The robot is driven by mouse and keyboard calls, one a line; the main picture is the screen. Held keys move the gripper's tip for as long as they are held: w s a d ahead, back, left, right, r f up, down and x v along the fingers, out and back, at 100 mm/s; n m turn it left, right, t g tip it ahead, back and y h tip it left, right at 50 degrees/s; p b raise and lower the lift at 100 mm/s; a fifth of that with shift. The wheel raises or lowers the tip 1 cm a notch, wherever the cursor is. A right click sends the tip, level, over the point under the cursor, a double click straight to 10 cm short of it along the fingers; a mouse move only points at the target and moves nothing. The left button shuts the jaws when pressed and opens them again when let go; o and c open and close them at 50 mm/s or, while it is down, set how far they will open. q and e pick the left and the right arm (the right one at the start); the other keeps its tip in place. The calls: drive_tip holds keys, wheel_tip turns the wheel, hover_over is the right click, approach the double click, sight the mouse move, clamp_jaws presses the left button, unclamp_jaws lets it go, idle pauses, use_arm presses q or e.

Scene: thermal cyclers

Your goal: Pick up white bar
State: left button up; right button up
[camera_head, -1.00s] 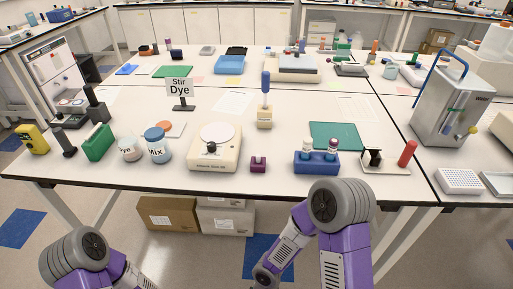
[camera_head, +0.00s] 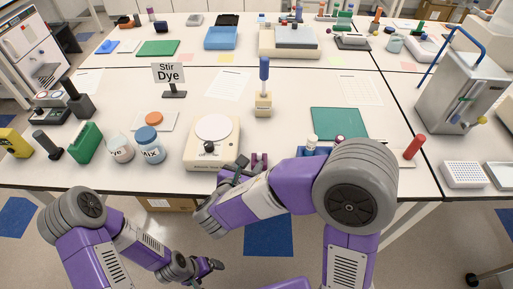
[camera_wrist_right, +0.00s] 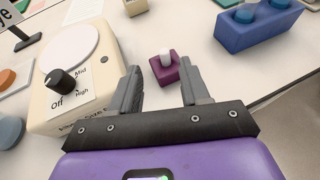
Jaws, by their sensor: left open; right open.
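The small white bar (camera_wrist_right: 165,54) stands upright in a purple block (camera_wrist_right: 166,69) in the right wrist view. In the head view the purple block (camera_head: 260,159) is partly hidden behind my right gripper, and I cannot make out the bar there. My right gripper (camera_head: 241,165) is open and empty at the table's front edge, beside the stirrer. In the right wrist view its fingers (camera_wrist_right: 160,70) point toward the block, which appears between and beyond their tips. My left gripper (camera_head: 214,265) is low in front of the table, away from the bar, and open.
A cream stirrer (camera_head: 213,142) with a dial stands left of the block, close to my right gripper's left finger. A blue holder (camera_wrist_right: 258,25) stands to the right. Jars (camera_head: 150,147) stand further left. A bottle with a blue top (camera_head: 263,90) stands behind.

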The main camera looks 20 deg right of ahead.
sight(259, 154)
drive_tip(key=x, duration=0.2)
drive_tip(key=b+x, duration=0.1)
drive_tip(key=x, duration=0.2)
drive_tip(key=shift+d+f, duration=0.2)
drive_tip(key=shift+d, duration=0.2)
drive_tip(key=shift+w+d+f+b, duration=0.15)
drive_tip(key=shift+w+d+b, duration=0.15)
drive_tip(key=shift+w, duration=0.1)
drive_tip(key=shift+a, duration=0.1)
clamp_jaws()
